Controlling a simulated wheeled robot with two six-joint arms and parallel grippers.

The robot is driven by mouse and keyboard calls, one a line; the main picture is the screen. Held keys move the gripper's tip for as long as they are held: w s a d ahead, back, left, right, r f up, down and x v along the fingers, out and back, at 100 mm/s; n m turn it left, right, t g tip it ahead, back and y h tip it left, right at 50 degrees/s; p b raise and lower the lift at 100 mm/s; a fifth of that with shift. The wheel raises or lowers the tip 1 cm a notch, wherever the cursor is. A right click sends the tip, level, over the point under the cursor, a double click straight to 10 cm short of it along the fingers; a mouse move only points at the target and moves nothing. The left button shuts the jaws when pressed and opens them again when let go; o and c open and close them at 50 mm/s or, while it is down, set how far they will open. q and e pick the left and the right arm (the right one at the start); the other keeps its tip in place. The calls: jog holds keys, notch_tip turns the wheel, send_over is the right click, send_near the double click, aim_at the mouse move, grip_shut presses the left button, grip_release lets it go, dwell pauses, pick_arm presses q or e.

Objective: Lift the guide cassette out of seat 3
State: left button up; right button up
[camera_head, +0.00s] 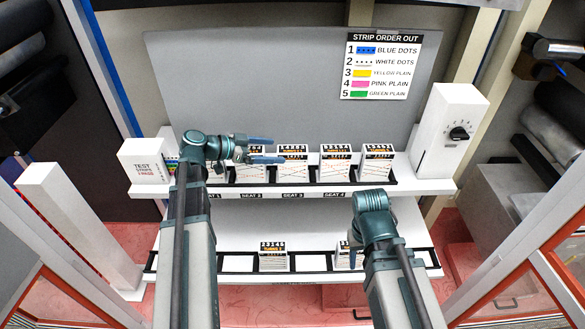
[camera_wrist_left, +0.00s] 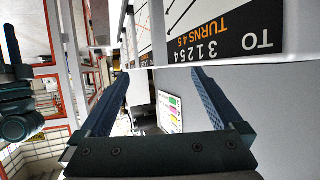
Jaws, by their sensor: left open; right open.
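The guide cassette in seat 3 (camera_head: 292,172) is a white block with a black and orange top label, standing upright on the upper shelf above the "SEAT 3" mark. My left gripper (camera_head: 279,150) is open, its blue fingers pointing right across the tops of the seat 2 and seat 3 cassettes. In the left wrist view the open fingers (camera_wrist_left: 160,75) have nothing between them. A cassette label reading "TO 31254 TURNS 45" (camera_wrist_left: 225,42) shows upside down beside them; I cannot tell which seat it belongs to. My right gripper is hidden behind my right wrist.
More cassettes stand on the upper shelf, at seat 4 (camera_head: 336,170) and farther right (camera_head: 378,172). The lower shelf (camera_head: 310,277) holds a cassette (camera_head: 273,262) and another partly hidden one. A white dial box (camera_head: 450,125) stands right. A strip order sign (camera_head: 385,67) hangs behind.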

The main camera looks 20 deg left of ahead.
aim_at(290, 149)
pick_arm(q)
jog(key=x, duration=0.3)
jog(key=b+x, duration=0.1)
jog(key=x, duration=0.1)
jog(key=shift+w+d+r, duration=0.1)
jog(key=shift+w+r, duration=0.1)
jog(key=shift+r, duration=0.15)
grip_shut()
